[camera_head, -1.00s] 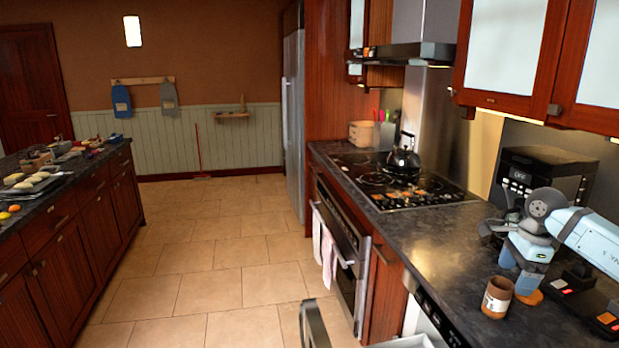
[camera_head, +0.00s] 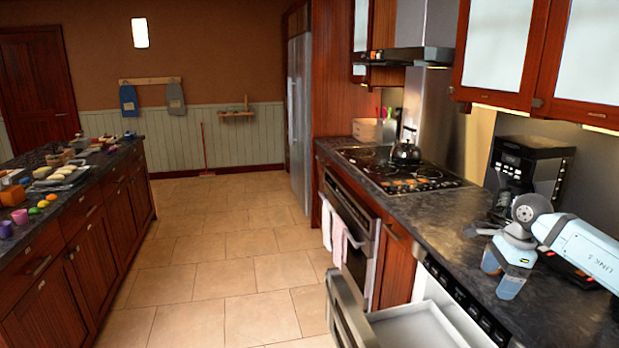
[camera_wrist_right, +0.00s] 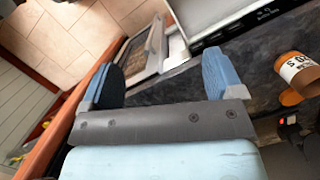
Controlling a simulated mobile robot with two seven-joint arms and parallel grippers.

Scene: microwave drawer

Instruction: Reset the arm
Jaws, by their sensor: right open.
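My right arm comes in from the right in the head view. Its gripper (camera_head: 502,272) is over the dark counter (camera_head: 430,203), in front of the black coffee machine (camera_head: 525,172). In the right wrist view its two blue fingers stand wide apart, with nothing between them (camera_wrist_right: 163,82). An open drawer (camera_head: 415,330) with a white inside shows below the counter at the bottom of the head view; it lies apart from the gripper. My left gripper is not in view.
A labelled jar (camera_wrist_right: 298,70) and an orange item (camera_wrist_right: 291,98) are on the counter beside the gripper. The stove (camera_head: 400,175) holds a kettle (camera_head: 405,150). A cluttered island (camera_head: 60,240) stands at the left. The tiled floor (camera_head: 220,240) between is clear.

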